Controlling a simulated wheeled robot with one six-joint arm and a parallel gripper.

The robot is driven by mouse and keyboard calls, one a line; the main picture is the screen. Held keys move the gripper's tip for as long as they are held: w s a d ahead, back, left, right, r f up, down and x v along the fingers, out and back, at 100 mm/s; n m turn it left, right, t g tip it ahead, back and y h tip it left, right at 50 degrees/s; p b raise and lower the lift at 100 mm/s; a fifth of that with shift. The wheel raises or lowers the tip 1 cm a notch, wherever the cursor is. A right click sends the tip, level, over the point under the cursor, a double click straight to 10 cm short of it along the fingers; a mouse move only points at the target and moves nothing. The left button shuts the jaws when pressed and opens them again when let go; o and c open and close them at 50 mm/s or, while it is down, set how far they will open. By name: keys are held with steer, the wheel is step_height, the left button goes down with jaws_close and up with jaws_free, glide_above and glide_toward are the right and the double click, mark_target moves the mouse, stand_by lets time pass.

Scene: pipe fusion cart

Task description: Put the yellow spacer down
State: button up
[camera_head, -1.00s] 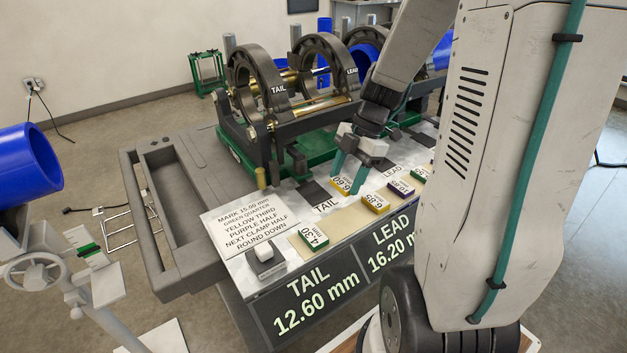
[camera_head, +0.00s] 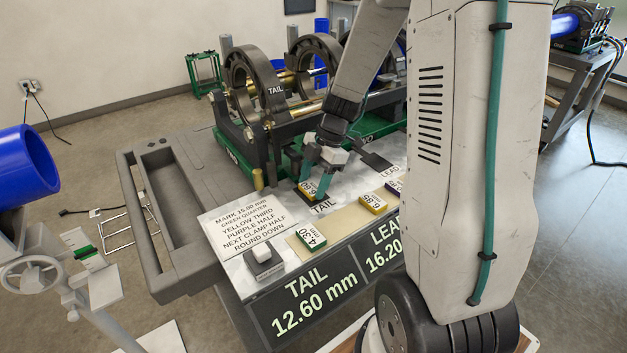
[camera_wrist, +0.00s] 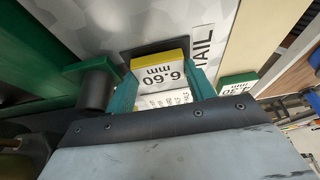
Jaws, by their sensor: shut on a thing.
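My gripper (camera_head: 318,184) is shut on a yellow spacer marked 6.60 mm (camera_wrist: 160,68). The spacer also shows between the teal fingers in the head view (camera_head: 308,187). It is over the dark pad (camera_wrist: 138,48) beside the TAIL label (camera_head: 322,207). I cannot tell whether its underside touches the pad. Another yellow-edged spacer (camera_head: 374,203) lies on the beige strip to the right, and a green 4.30 mm spacer (camera_head: 308,240) lies on the strip to the left.
The fusion machine's clamp rings (camera_head: 255,85) stand close behind my gripper. A dark pad (camera_head: 377,162) by the LEAD label looks empty. A purple-edged spacer (camera_head: 393,187) is partly hidden by my arm.

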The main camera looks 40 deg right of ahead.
steer(key=o, duration=0.7)
steer(key=shift+f, duration=0.1)
steer(key=v, duration=1.2)
steer(key=s+a+r+m+h, duration=0.2)
steer(key=s+a+r+m, duration=0.45)
steer(key=s+a, duration=0.2)
steer(key=s+a+m, duration=0.2)
steer(key=s+m, duration=0.1)
steer(key=s, duration=0.1)
steer(key=s+a+m+t+h, duration=0.1)
steer(key=s+a+m, duration=0.1)
steer(key=s+m, duration=0.2)
steer(key=s+a+m+h, duration=0.1)
steer(key=s+m, duration=0.3)
steer(key=s, duration=0.1)
steer(key=shift+s+a+r+m, duration=0.1)
steer(key=shift+a+r+m, duration=0.15)
steer(key=shift+a+r, duration=0.15)
